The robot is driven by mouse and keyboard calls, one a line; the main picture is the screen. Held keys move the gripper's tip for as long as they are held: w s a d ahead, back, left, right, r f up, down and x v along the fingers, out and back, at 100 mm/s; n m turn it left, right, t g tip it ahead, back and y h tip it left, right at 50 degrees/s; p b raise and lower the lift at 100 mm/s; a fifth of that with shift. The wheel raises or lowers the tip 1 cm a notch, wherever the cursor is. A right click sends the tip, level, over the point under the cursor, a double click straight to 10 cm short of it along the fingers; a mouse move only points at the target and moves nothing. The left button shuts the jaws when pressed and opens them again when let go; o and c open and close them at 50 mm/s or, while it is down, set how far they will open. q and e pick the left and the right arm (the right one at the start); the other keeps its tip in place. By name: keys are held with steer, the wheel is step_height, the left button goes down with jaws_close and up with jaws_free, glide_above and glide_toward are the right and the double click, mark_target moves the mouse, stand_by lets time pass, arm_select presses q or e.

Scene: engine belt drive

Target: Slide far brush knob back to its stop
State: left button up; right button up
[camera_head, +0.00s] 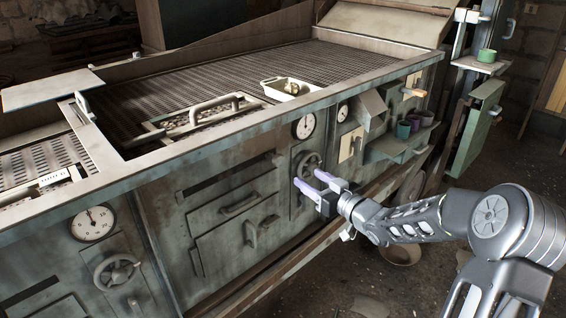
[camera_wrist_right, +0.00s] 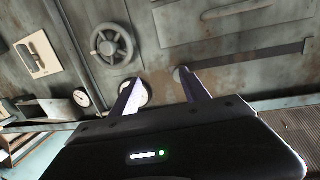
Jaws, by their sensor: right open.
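I cannot tell for sure which part is the far brush knob. A light wooden-tipped knob (camera_head: 414,92) sticks out of the panel at the far right end of the machine, and a small grey knob (camera_head: 82,103) stands on the rail at the left. My right gripper (camera_head: 308,179) is open and empty in front of the front panel, beside a handwheel (camera_head: 308,163), apart from both knobs. In the right wrist view its two fingers (camera_wrist_right: 156,79) are spread with nothing between them, and the handwheel (camera_wrist_right: 112,45) shows at upper left. My left gripper is not seen.
A dark mesh bed (camera_head: 250,78) runs along the top, with a cream tray (camera_head: 290,90) on it. A green cup (camera_head: 487,55) sits on a post ledge. Drawer handles and dials project along the front panel.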

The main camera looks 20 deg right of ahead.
mark_target(282, 162)
steer(key=a+r+n+y, duration=0.1)
steer(key=a+r+y, duration=0.1)
steer(key=shift+a+r+n+y, duration=0.3)
steer(key=shift+a+r+n, duration=0.05)
steer(key=shift+r+n, duration=0.05)
steer(key=shift+p+x, duration=0.6)
steer(key=shift+x, duration=3.3)
steer(key=shift+c, duration=0.2)
jaws_close()
